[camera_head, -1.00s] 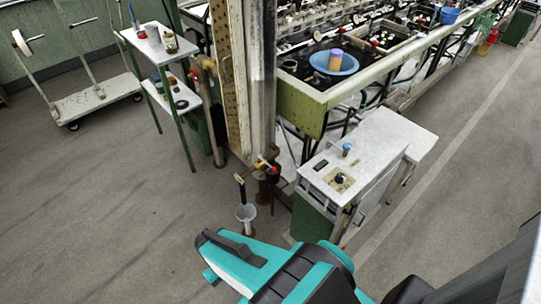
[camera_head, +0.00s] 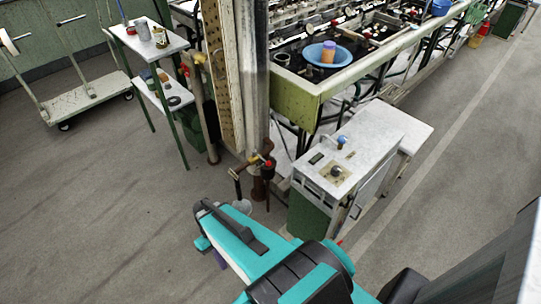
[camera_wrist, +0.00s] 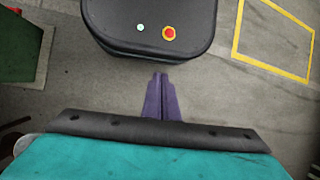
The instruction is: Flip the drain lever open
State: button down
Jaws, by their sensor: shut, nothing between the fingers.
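My gripper (camera_wrist: 160,80) shows in the wrist view as purple fingers closed together, empty, above bare grey floor. In the head view only a small purple part of it shows beside my teal arm, which hides the rest. Beyond the arm, a brass pipe fitting (camera_head: 247,168) with a small red handle (camera_head: 268,163) stands at the foot of the post. A dark part hangs from its left end above a pale funnel (camera_head: 242,206). I cannot tell which part is the drain lever. My gripper is apart from the fitting.
A white-topped cabinet (camera_head: 372,139) with knobs stands right of the fitting. The post (camera_head: 254,75) and green basin bench (camera_head: 295,97) rise behind. A small shelf table (camera_head: 125,43) and a trolley (camera_head: 88,101) stand left.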

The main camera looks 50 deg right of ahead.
aim_at(255, 155)
jog(key=w+d+r+t+y+b, duration=0.2)
jog(key=w+d+r+y+b, duration=0.15)
jog(key=w+d, duration=0.8)
jog(key=w+d+r+n+t+b, duration=0.1)
jog(key=w+d+r+t, duration=0.1)
jog(key=w+d+r, duration=0.35)
jog(key=w+d+r+n+t+b, duration=0.1)
jog(key=w+d+r+b, duration=0.1)
jog(key=d, duration=0.6)
jog(key=s+d+r+t+b, duration=0.1)
jog(key=d+r, duration=0.3)
jog(key=d, duration=0.5)
jog(key=s+d+r+m+t+b, duration=0.1)
jog(key=s+d+r, duration=0.3)
jog(key=d, duration=0.5)
jog(key=s+d+r+m+t+b, duration=0.1)
jog(key=s+d+r+t+b, duration=0.1)
jog(key=d+r, duration=0.3)
jog(key=s+d+h, duration=0.1)
jog(key=d, duration=0.3)
jog(key=shift+r+t+b, duration=0.2)
jog(key=shift+t+b, duration=0.2)
